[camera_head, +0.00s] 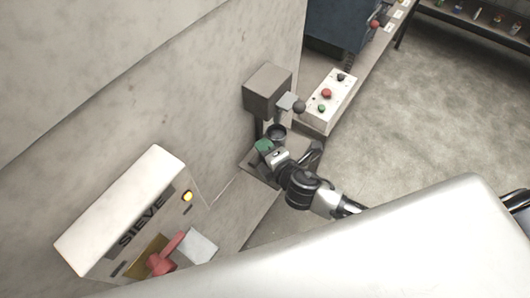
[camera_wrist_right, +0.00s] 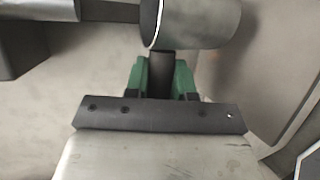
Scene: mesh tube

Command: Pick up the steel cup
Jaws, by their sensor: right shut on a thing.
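My right gripper (camera_head: 268,144) reaches to the cup from the near side. In the wrist view its green fingers (camera_wrist_right: 161,76) are shut on the dark handle. The cup's base is not clearly visible. My left gripper is not in view.
A white SIEVE machine (camera_head: 135,215) with a red handle (camera_head: 165,255) is at lower left. Open floor lies at right.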

